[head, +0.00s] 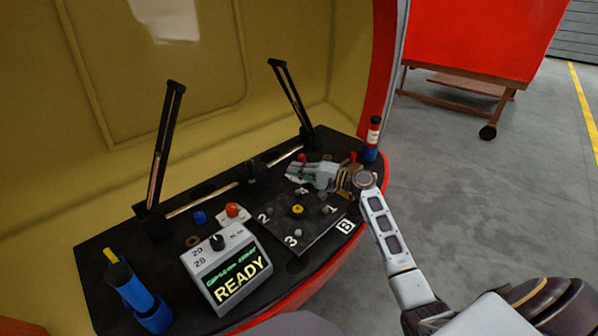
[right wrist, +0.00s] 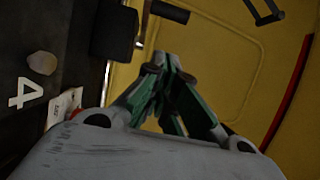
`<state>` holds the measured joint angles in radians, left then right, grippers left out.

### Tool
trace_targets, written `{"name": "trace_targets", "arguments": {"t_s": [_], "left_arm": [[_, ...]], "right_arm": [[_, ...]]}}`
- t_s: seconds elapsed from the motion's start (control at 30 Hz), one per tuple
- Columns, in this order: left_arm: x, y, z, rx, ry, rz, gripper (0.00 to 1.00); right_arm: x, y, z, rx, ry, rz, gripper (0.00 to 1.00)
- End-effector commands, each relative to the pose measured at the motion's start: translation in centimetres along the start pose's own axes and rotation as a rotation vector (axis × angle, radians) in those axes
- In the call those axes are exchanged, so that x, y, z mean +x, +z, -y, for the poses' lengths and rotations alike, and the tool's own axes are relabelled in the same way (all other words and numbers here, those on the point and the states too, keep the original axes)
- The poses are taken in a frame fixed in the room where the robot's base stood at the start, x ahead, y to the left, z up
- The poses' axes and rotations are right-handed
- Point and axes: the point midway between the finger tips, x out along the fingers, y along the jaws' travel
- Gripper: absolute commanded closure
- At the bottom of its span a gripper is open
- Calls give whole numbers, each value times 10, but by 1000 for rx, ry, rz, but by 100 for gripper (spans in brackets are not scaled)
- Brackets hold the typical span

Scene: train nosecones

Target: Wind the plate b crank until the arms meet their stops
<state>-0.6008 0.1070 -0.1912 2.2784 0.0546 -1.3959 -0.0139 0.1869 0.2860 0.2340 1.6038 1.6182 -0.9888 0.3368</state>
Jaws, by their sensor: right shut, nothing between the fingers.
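Plate B (head: 318,232) is a dark plate on the black console with a white B label, numbers, several grey knobs and a yellow centre. Two black arms, a left one (head: 167,145) and a right one (head: 290,95), stand tilted at the back, with a metal rod (head: 205,199) running between their bases. My right gripper (head: 290,172) is shut and empty above the plate's far side. It shows in the right wrist view (right wrist: 163,62), beside a dark block (right wrist: 115,30). I cannot make out the crank for certain; the gripper may hide part of it. My left gripper is out of view.
A grey box (head: 228,266) with a READY screen stands at the front. A blue bottle-like tool (head: 135,295) is at the left, and a red and blue tube (head: 372,138) at the right edge. A yellow wall (head: 220,60) closes off the back.

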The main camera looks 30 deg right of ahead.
Motion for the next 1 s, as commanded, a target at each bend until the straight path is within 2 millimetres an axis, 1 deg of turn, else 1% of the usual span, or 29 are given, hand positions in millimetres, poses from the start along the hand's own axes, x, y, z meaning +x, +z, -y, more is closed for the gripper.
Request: {"name": "trace_targets", "arguments": {"t_s": [0.03, 0.2, 0.63, 0.8, 1.0], "left_arm": [[0, 0, 0, 0, 1, -2, 45], [-4, -2, -1, 0, 3, -10, 45], [-16, -6, -4, 4, 8, -35, 45], [-19, -8, -5, 6, 10, -43, 45], [-23, -8, -5, 7, 11, -47, 45]], "right_arm": [[7, 0, 0, 0, -2, 2, 100], [27, 0, 0, 1, -2, 1, 100], [76, 1, 0, 0, -1, 2, 100], [89, 17, -1, 0, 0, 2, 100], [99, 26, 0, 0, -1, 1, 100]]}}
